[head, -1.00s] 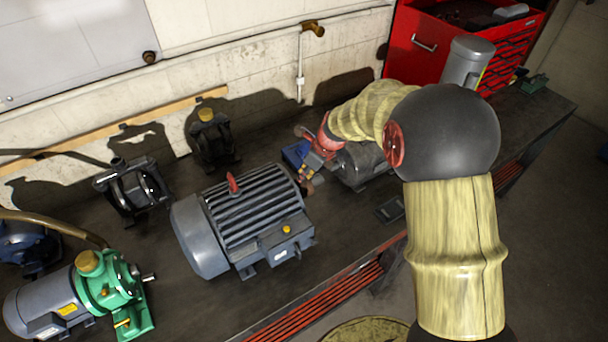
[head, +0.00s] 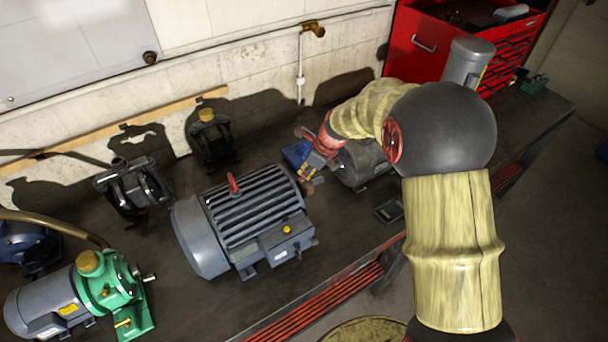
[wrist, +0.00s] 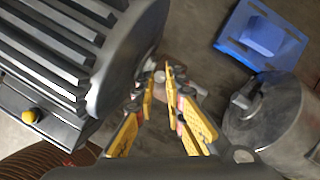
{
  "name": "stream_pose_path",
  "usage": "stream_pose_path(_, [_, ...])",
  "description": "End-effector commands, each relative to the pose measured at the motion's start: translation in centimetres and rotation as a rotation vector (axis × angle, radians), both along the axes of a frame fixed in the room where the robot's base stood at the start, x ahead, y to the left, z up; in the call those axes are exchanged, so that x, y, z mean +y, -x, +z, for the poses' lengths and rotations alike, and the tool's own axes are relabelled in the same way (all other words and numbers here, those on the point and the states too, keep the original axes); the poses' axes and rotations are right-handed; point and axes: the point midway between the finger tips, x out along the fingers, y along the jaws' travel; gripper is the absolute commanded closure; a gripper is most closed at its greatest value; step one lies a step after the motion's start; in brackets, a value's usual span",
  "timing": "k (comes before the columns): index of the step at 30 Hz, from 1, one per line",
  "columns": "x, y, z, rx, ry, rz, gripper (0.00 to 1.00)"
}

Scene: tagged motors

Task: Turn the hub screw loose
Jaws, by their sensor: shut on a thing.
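The large grey finned motor (head: 258,215) lies on the dark bench, with a red lifting eye on top. My gripper (head: 304,178) is at its right-hand end face, by the shaft hub. In the wrist view my gripper (wrist: 156,86) has its yellow-padded fingers drawn together at the tips. A small pale piece, seemingly the hub screw (wrist: 160,76), shows between the tips, close beside the motor's end (wrist: 122,62). The fingers hide most of it, and its thread cannot be seen. In the head view the screw is too small to make out.
A smaller grey motor (head: 362,163) stands close to the right of my gripper. A green pump unit (head: 108,285) and dark pumps (head: 212,140) stand to the left. The bench front is mostly clear.

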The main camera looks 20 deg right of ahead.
Motion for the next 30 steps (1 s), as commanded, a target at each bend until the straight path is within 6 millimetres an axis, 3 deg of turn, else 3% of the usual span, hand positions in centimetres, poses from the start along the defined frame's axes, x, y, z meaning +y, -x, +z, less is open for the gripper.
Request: stream_pose_path(30, [-0.25,-1.0,0.11,-0.007,0.026,0.921,1.0])
